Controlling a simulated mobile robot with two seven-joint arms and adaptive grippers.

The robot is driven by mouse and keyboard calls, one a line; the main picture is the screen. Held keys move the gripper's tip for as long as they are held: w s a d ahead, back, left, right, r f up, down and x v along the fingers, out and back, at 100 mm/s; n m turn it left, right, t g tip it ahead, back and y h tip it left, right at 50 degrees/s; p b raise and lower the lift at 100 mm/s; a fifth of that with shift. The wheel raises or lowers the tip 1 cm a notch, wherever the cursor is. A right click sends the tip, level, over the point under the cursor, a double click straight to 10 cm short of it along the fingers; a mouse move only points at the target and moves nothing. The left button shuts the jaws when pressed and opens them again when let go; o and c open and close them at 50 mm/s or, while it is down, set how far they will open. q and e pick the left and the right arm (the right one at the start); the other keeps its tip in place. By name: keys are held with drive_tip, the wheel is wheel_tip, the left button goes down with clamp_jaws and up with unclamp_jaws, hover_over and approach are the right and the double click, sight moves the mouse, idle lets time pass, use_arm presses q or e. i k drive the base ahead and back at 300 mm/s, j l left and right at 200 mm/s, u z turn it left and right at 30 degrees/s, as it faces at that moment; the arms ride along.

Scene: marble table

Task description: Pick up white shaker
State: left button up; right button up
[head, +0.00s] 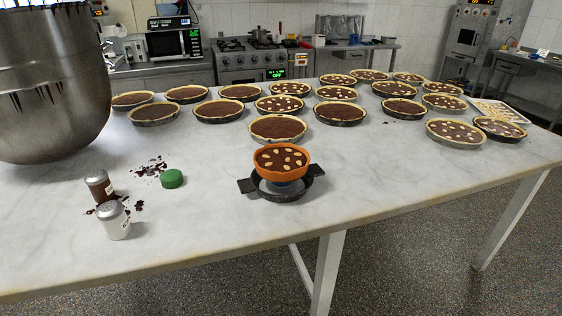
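A white shaker (115,222) with a grey metal top stands upright near the front left edge of the marble table (220,228). Just behind it and slightly to the left stands a brown shaker (99,186), also with a grey top. The two overlap a little in the picture, and I cannot tell whether they touch. Neither of my grippers is in the head view.
A large metal mixing bowl (50,85) fills the left back. A green lid (172,179) and dark crumbs (152,167) lie near the shakers. An orange dish (281,171) sits over a black pan at the middle. Several tarts (277,127) cover the back; the table's front middle is clear.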

sight(111, 215)
drive_tip(key=i+l+u, duration=0.1)
drive_tip(key=l+u, duration=0.45)
drive_tip(key=u, duration=0.15)
drive_tip(key=l+u, duration=0.35)
drive_tip(key=i, duration=0.05)
